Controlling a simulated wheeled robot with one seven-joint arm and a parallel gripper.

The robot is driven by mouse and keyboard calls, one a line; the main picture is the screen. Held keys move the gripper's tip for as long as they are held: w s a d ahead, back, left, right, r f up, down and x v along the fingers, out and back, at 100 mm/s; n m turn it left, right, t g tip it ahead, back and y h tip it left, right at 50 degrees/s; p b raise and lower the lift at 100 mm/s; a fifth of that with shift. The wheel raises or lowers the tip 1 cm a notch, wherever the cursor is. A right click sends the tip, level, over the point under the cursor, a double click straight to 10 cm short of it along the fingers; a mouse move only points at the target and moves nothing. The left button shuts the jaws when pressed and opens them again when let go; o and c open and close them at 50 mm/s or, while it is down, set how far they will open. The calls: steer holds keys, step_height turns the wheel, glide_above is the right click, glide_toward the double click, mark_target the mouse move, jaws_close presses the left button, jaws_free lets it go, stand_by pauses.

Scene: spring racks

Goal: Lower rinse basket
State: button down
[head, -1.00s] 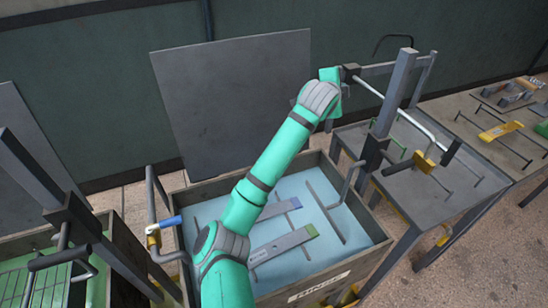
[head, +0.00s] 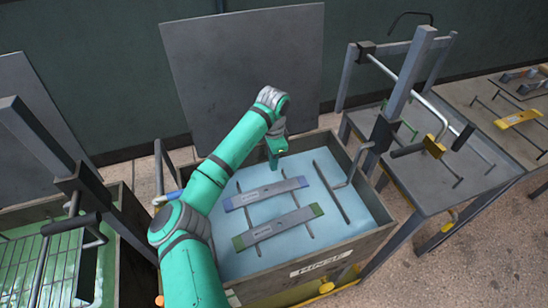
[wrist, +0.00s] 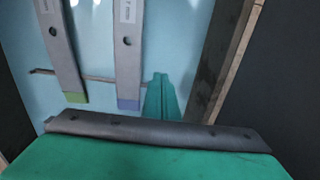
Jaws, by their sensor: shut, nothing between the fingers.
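The rinse tank (head: 290,284) is a brown box with a RINSE label and pale blue liquid. Thin dark bars (head: 331,192), seemingly part of the rinse basket, show in it. Two grey strips with blue and green ends, the blue-ended strip (head: 266,192) and the green-ended strip (head: 278,227), lie across them. A bent grey rod (head: 352,168) rises at the tank's right wall. My gripper (head: 276,156) is shut and empty over the tank's back part. In the wrist view its fingertips (wrist: 163,92) point toward the liquid beside the blue-ended strip. My arm partly hides the left wall and a blue-gripped lever (head: 172,195).
A green tank with a wire rack (head: 40,262) stands at left. At right is a grey table (head: 450,165) with a post (head: 410,75), rail and yellow clamp (head: 433,146). A dark upright panel (head: 240,75) stands behind the rinse tank.

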step_height(320, 180, down, 9)
steer(key=shift+r, duration=0.1)
stand_by(0.3)
